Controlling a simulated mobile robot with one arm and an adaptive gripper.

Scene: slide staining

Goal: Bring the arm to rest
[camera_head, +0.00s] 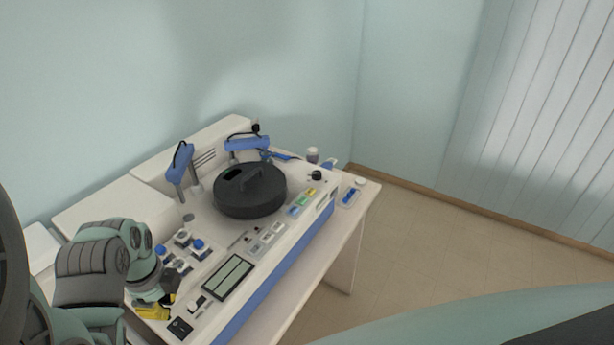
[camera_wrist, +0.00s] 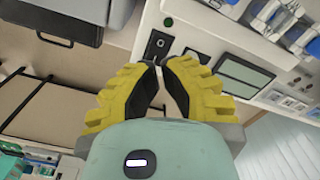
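My gripper (camera_head: 158,306) has yellow fingers and is at the lower left in the head view, by the near left end of the staining machine (camera_head: 268,258). In the wrist view the two fingertips of my gripper (camera_wrist: 159,65) come together with nothing held between them. A black switch panel (camera_wrist: 155,47) of the machine shows just beyond the tips. Part of my gripper is hidden behind my arm in the head view.
A round black lidded drum (camera_head: 250,195), blue-topped knobs (camera_head: 198,244) and a dark-framed display (camera_head: 228,277) are on the machine. Blue arms (camera_head: 178,163) stand at its back. A grey box (camera_wrist: 55,18) is at the wrist view's upper left. Open floor (camera_head: 440,250) lies to the right.

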